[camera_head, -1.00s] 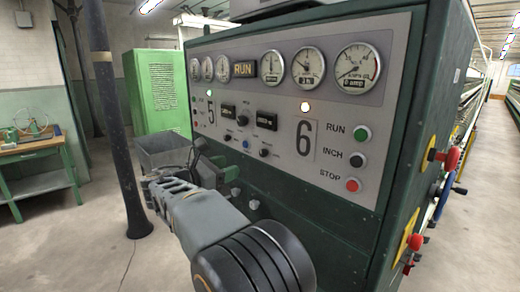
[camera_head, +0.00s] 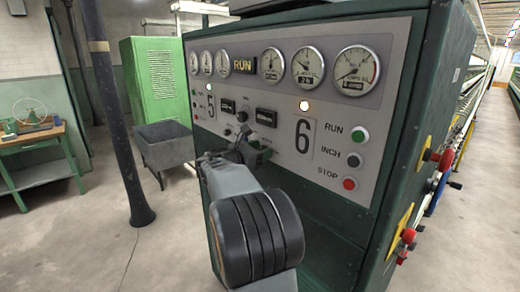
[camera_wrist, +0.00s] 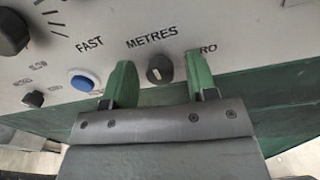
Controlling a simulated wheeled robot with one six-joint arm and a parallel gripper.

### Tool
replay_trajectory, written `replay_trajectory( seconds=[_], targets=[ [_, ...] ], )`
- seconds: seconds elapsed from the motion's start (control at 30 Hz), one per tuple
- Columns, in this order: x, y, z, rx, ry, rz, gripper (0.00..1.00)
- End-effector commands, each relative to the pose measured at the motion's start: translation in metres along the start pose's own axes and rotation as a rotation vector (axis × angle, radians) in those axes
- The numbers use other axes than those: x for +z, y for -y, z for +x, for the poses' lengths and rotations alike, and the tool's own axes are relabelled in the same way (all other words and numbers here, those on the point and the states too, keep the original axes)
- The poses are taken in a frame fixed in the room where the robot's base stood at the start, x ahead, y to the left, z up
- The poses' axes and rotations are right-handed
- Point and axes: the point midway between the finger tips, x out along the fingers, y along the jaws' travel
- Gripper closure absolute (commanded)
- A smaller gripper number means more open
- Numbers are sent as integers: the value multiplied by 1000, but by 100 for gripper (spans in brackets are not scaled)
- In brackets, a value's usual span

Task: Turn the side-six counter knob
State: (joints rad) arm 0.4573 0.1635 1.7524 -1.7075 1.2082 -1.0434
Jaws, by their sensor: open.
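In the wrist view a small dark round knob (camera_wrist: 159,70) with a light pointer line sits on the grey panel under the word METRES. The lettering to its right is partly hidden and reads RO. My gripper (camera_wrist: 161,80) is open, with one green finger left of the knob and one right of it. Both fingers look apart from the knob; I cannot tell how far their tips are from the panel. In the head view my gripper (camera_head: 236,147) is at the side 6 panel (camera_head: 330,184), below the counter windows (camera_head: 266,117). My arm hides part of that area.
A blue button (camera_wrist: 83,82) and a larger black knob (camera_wrist: 12,32) are left of the gripper. RUN, INCH and STOP buttons (camera_head: 350,183) are to the right. A grey bin (camera_head: 165,146) and a dark pillar (camera_head: 120,120) stand to the left. Floor is clear between them.

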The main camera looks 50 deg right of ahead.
Motion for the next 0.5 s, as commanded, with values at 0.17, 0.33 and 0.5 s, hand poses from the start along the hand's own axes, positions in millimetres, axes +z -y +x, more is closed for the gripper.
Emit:
replay_trajectory(
  seconds=[0.17, 0.33, 0.5],
  targets=[
    [0, 0, 1, 0, 0, 1, 48],
    [0, 0, 1, 0, 0, 1, 52],
    [0, 0, 1, 0, 0, 1, 69]
  ],
)
